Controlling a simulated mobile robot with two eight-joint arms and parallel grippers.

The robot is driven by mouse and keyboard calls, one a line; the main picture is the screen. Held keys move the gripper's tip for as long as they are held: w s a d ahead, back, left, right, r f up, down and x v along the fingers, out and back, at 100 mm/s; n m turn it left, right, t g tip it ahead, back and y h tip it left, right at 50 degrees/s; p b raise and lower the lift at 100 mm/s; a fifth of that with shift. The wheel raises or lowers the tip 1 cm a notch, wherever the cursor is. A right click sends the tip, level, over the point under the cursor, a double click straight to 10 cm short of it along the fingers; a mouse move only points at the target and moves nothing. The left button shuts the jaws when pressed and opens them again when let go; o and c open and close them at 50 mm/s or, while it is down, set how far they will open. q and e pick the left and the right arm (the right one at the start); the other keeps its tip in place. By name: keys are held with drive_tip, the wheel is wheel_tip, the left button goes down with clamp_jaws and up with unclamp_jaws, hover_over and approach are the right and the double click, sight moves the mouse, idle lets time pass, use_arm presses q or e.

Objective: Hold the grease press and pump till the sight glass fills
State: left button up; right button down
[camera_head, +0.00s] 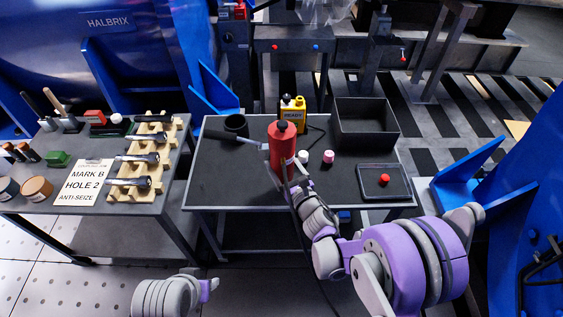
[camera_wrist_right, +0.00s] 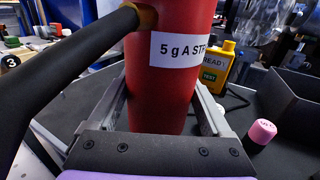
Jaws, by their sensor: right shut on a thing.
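In the right wrist view, the press (camera_wrist_right: 165,95) stands between the two fingers of the gripper (camera_wrist_right: 158,112), with a white label reading "5 g A STR", cut off. Its lever (camera_head: 232,137) sticks out to the left and shows as a thick black bar (camera_wrist_right: 65,60) in the wrist view. I cannot make out a sight glass.
The left table holds bolts on a wooden rack (camera_head: 140,175) and a sign (camera_head: 85,183).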

drive_tip(key=shift+f+b, duration=2.6)
drive_tip(key=shift+f, duration=1.2)
unclamp_jaws()
drive_tip(key=shift+c, duration=0.3)
clamp_jaws()
drive_tip(key=shift+c, duration=1.8)
unclamp_jaws()
clamp_jaws()
